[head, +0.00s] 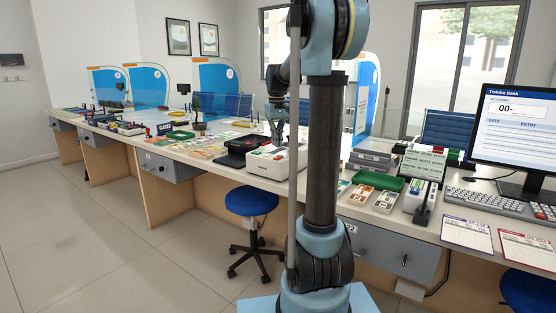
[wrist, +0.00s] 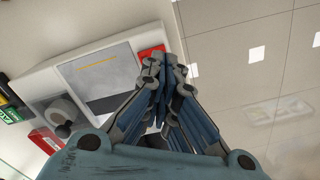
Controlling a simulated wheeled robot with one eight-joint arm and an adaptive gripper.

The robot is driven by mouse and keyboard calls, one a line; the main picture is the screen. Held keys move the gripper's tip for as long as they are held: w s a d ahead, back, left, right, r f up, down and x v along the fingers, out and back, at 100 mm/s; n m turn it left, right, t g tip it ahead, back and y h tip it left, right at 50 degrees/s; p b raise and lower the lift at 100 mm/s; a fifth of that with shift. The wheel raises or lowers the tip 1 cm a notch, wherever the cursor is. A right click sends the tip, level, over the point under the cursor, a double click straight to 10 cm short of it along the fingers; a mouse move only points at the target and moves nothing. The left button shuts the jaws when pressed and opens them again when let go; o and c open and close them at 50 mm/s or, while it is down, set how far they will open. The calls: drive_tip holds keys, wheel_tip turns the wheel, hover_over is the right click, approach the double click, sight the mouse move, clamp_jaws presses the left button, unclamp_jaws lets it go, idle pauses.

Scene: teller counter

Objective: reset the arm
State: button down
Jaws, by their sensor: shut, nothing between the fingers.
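My gripper (wrist: 165,75) is shut and empty in the wrist view, with its fingertips together. It is in front of a white machine (wrist: 42,78) with a grey panel and a red patch at its corner. In the head view my gripper (head: 276,138) is small, just above the white machine (head: 267,162) on the counter. My arm stands upright in the middle of the head view and hides part of the counter behind it. I cannot tell whether the fingertips touch the machine.
A black device (head: 243,148) stands left of the white machine. A green tray (head: 379,180), a keyboard (head: 497,202) and a monitor (head: 516,127) are on the right. A blue stool (head: 252,201) stands before the counter (head: 216,172). The floor at the left is clear.

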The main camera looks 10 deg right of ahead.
drive_tip(key=shift+r, duration=0.95)
drive_tip(key=shift+s, duration=0.45)
drive_tip(key=s+f+m, duration=0.1)
drive_tip(key=s+f, duration=0.6)
drive_tip(key=s, duration=0.4)
drive_tip(key=s+f+m+t, duration=0.1)
drive_tip(key=s+f, duration=0.6)
drive_tip(key=s, duration=0.5)
drive_tip(key=s+f+t, duration=0.1)
drive_tip(key=s+f, duration=0.7)
drive_tip(key=s, duration=0.4)
drive_tip(key=shift+s+d+m, duration=0.15)
drive_tip(key=shift+d+m, duration=0.2)
drive_tip(key=shift+m, duration=0.05)
drive_tip(key=shift+w+f, duration=0.25)
drive_tip(key=shift+w, duration=0.15)
